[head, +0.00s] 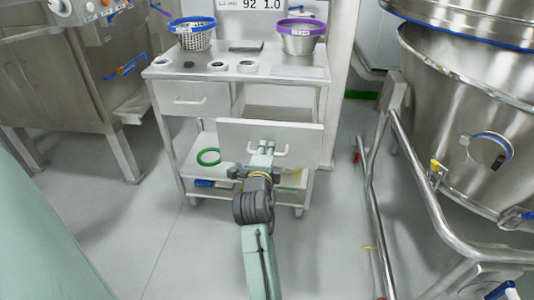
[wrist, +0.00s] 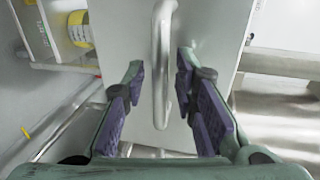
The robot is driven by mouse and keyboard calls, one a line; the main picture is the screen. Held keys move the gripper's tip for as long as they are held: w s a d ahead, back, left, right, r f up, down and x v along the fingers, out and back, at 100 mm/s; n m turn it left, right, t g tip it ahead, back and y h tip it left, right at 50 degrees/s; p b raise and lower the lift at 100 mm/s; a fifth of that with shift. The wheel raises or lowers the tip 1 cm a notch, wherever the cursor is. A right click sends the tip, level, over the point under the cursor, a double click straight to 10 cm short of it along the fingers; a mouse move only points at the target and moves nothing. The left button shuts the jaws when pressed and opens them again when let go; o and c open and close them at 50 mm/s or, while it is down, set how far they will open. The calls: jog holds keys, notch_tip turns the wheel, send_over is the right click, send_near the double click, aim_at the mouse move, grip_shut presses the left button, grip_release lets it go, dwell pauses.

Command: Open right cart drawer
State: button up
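The right cart drawer (head: 305,139) stands pulled out from the cart, its front well forward of the left drawer and its open inside showing behind. Its bar handle (wrist: 160,50) runs upright through the middle of the wrist view. My gripper (head: 265,146) is at the drawer front, and it also shows in the wrist view (wrist: 161,70). Its two fingers are apart, one on each side of the handle, with a visible gap on both sides. The gripper hides part of the handle in the head view.
The cart top (head: 160,68) holds a blue-rimmed basket (head: 194,38), a purple-rimmed bowl (head: 300,42) and small dishes. The left drawer (head: 192,100) is shut. A green ring (head: 208,156) lies on the lower shelf. A steel vessel with tube rails (head: 445,215) stands at right.

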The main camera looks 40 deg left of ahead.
dwell(0.3)
jog(key=v, duration=1.2)
jog(key=shift+d, duration=0.1)
